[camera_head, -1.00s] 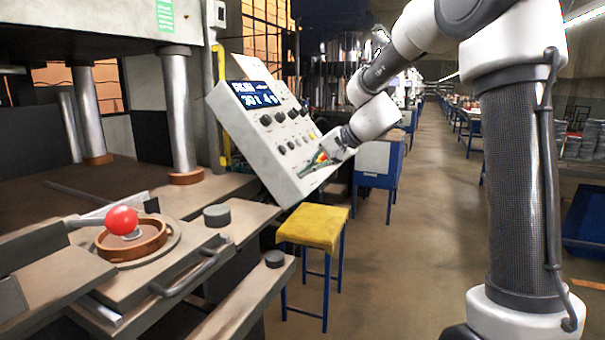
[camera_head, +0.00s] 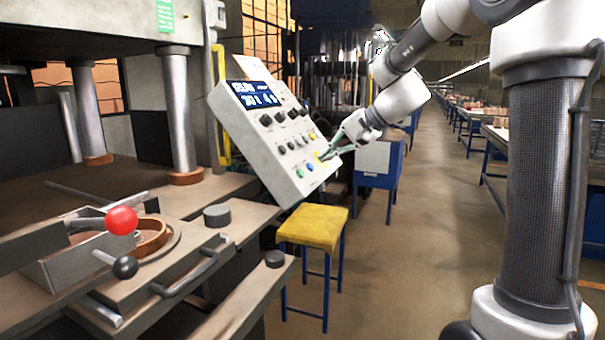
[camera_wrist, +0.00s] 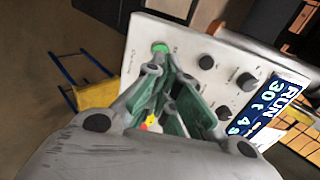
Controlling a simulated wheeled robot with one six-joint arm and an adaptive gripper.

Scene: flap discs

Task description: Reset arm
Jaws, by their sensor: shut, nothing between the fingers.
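My gripper (camera_head: 328,153) has green fingers and is shut and empty. In the head view its tips are at the lower right face of the tilted white control panel (camera_head: 240,115), and I cannot tell whether they touch it. The panel has a lit blue display (camera_head: 254,95), black knobs and coloured buttons, among them a green button (camera_head: 299,173) and a blue button (camera_head: 310,167). In the wrist view my gripper (camera_wrist: 168,62) covers part of the panel (camera_wrist: 190,42), beside a green button (camera_wrist: 160,47). The display there reads RUN, 30t, 4s.
A yellow stool (camera_head: 314,226) stands below the panel. At left is a press with a red ball (camera_head: 121,220), a black knob (camera_head: 125,267) and a brown ring (camera_head: 152,238) partly hidden by a grey metal box (camera_head: 80,262). The aisle (camera_head: 420,220) is clear floor.

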